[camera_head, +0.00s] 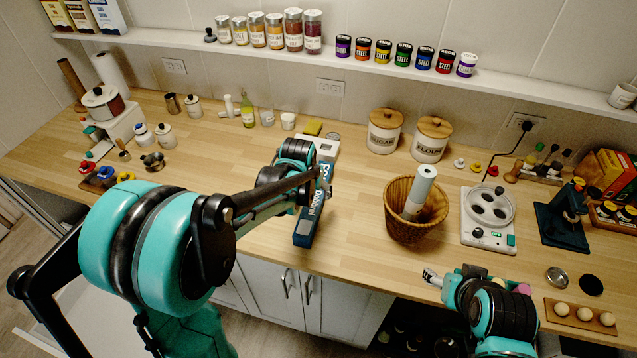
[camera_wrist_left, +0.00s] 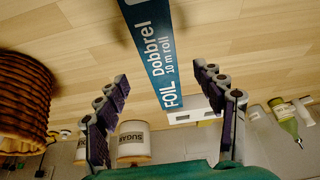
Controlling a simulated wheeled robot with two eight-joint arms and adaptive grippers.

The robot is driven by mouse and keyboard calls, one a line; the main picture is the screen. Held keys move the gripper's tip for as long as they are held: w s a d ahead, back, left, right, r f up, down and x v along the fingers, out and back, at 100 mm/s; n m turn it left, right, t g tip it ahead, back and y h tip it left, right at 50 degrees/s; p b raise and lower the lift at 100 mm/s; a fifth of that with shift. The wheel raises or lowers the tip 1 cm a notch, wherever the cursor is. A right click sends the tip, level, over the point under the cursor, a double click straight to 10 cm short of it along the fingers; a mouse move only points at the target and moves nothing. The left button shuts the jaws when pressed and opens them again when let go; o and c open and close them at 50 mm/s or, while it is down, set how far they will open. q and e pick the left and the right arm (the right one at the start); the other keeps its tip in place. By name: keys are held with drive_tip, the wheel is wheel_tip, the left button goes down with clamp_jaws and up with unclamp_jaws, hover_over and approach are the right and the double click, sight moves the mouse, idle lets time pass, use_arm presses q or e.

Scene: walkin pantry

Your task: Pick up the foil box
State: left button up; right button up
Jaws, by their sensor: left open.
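The foil box (camera_head: 306,228) is a long blue box with white lettering, lying on the wooden counter near its front edge. My left gripper (camera_head: 325,184) is over the box's far part, and the arm hides some of it. In the left wrist view the foil box (camera_wrist_left: 160,50) runs between the two spread fingers of my left gripper (camera_wrist_left: 160,78). The fingers are open, with a gap on each side of the box. My right gripper (camera_head: 432,278) is near the counter's front edge, away from the box; its jaws are too small to read.
A wicker basket (camera_head: 399,225) with a roll in it stands right of the box. A white scale-like device (camera_head: 326,149) is behind it. Sugar (camera_head: 384,138) and flour (camera_head: 430,146) canisters stand farther back. The counter between box and basket is clear.

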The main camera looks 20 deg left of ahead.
sight(315, 196)
use_arm(q)
drive_tip(key=b+x, duration=0.2)
drive_tip(key=x, duration=0.6)
drive_tip(key=shift+w+b, duration=0.25)
drive_tip(key=shift+b, duration=0.05)
drive_tip(key=shift+r, duration=0.1)
drive_tip(key=shift+c, duration=0.3)
drive_tip(key=c, duration=1.4)
